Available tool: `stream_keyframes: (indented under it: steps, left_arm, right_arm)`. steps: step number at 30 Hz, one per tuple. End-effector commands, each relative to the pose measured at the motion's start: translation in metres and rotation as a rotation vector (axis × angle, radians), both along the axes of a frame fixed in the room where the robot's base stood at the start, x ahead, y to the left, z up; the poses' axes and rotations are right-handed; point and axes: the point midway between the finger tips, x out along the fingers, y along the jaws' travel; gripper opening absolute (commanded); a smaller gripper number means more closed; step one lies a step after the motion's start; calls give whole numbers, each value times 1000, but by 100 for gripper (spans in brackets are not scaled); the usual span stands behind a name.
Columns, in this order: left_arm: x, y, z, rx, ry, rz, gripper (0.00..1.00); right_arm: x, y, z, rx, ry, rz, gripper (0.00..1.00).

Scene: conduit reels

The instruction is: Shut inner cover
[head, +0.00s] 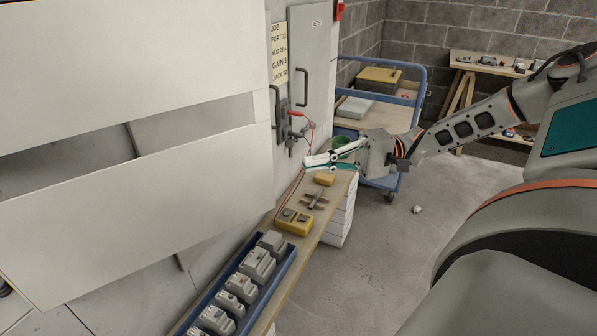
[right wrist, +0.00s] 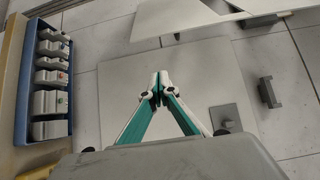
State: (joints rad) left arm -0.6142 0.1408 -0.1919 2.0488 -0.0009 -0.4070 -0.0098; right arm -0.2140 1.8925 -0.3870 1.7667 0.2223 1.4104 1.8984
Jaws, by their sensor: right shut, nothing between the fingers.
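A large pale panel with a long open slot (head: 130,100), which looks like the inner cover, fills the left of the head view close to me. Its near edges run out of the frame. Plain grey wall shows through the slot. My right gripper (head: 307,162) is shut and empty, to the right of the panel and above the bench's far end. In the right wrist view its fingertips (right wrist: 159,88) meet in front of a flat grey plate (right wrist: 120,75). Part of a pale panel (right wrist: 275,40) shows there at the upper right. My left gripper is not in view.
A narrow bench (head: 325,216) holds a blue tray (head: 206,310) of several grey devices and a yellow meter (head: 295,221). A grey door with a handle (head: 301,87) stands behind my right gripper. A blue cart (head: 420,85) stands beyond. Floor at the right is partly clear.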

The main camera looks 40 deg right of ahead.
Motion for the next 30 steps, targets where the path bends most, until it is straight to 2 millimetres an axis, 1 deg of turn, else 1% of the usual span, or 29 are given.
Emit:
stream_keyframes:
  steps: [5, 10, 19, 20, 21, 23, 26, 30]
  left_arm:
    - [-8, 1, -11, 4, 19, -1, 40]
    - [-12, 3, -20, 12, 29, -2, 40]
    - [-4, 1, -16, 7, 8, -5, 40]
    - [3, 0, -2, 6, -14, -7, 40]
    - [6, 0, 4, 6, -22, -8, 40]
    - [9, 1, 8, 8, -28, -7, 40]
    - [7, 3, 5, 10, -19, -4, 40]
    - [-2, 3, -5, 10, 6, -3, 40]
  right_arm:
    - [8, 19, -3, 3, 5, 3, 0]
    - [22, 48, -5, 1, 7, 3, 0]
    - [42, 92, -5, 1, 6, 3, 0]
    - [35, 90, 2, 2, 0, 0, 0]
    - [29, 90, 5, 2, -4, -1, 0]
    - [22, 91, 6, 2, -7, 0, 0]
    - [12, 91, 5, 1, -6, -1, 0]
    - [4, 92, 2, 1, -4, 0, 0]
